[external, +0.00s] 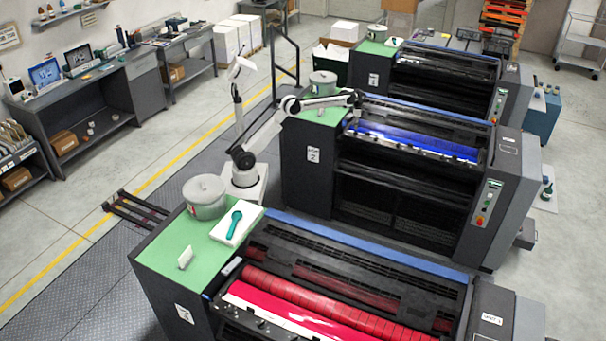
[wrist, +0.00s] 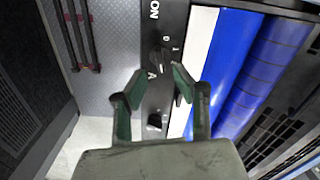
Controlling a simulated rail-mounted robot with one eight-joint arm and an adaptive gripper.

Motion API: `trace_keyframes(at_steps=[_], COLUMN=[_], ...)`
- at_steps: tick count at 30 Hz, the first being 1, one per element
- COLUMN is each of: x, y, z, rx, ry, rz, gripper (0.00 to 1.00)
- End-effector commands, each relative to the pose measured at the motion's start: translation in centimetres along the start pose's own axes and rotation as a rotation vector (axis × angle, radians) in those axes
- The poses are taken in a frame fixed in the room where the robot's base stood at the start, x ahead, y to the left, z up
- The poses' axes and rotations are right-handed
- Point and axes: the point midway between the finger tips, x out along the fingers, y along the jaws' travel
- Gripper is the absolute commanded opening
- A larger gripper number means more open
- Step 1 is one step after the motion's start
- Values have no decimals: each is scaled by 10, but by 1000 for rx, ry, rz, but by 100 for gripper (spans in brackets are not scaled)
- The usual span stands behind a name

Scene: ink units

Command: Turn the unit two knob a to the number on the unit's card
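Unit two (external: 305,185) is the middle press, with blue rollers (external: 400,138) and a plate marked 2 (external: 313,155). My gripper (external: 357,100) is over the left end of its rollers. In the wrist view my gripper (wrist: 158,78) is open, with green-padded fingertips apart above a dark strip. A black knob (wrist: 157,60) lies on the strip just beyond and between the fingertips, near white letters. A second small dark knob-like part (wrist: 155,122) with a pale mark is between the fingers, closer to the palm. I cannot read either setting, nor a number on the unit's card.
The blue rollers (wrist: 235,70) and a white strip lie right of the fingers in the wrist view. A front press (external: 160,265) with red rollers and a back press (external: 440,65) flank unit two. A grey pot (external: 322,83) stands on unit two's green top.

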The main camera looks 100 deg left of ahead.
Motion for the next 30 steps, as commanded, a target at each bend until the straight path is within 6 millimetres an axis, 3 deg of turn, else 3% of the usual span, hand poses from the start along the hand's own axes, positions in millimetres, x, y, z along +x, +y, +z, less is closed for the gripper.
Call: trace_keyframes(at_steps=[6, 12, 30], x=[-42, -63, -70], y=[0, 0, 2], z=[0, 0, 0], rx=[0, 0, 0], ry=[0, 0, 1], rz=[0, 0, -1], gripper=[28, 28, 28])
